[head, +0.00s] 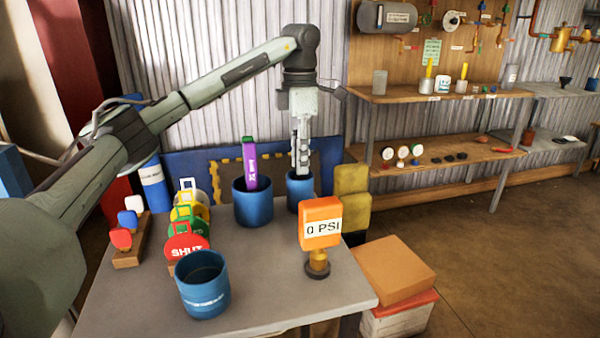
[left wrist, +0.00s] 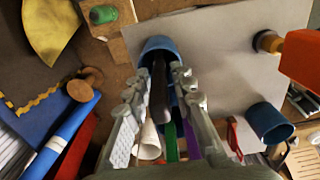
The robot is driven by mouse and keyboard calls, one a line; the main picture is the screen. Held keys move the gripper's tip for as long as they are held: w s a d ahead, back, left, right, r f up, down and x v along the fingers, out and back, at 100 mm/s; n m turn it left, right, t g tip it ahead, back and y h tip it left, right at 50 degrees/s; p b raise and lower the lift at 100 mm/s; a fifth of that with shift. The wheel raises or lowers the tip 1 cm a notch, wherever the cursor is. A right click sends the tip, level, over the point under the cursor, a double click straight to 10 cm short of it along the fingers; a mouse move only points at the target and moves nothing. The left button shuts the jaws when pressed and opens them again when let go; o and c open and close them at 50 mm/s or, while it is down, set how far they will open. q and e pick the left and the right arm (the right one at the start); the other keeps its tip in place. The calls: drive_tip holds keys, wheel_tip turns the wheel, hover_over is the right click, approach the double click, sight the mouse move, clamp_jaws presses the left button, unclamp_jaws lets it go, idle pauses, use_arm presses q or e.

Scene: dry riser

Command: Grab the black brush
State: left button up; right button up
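My left gripper (head: 300,160) points straight down over a blue cup (head: 300,190) at the back of the grey table (head: 270,285). In the left wrist view the fingers are apart. A dark, long handle, seemingly the black brush (left wrist: 158,88), stands in the blue cup (left wrist: 160,44) and lies between the fingers, with a gap visible on either side. In the head view the brush is hidden by the gripper. The right gripper is in neither view.
Left of the gripper, a second blue cup (head: 253,207) holds a purple labelled item (head: 250,165). An empty blue cup (head: 202,285) stands in front. Round coloured tags (head: 186,243) stand at left. An orange "0 PSI" block (head: 320,218) stands at right.

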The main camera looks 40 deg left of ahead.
use_arm(q)
clamp_jaws()
drive_tip(key=shift+r, duration=0.1)
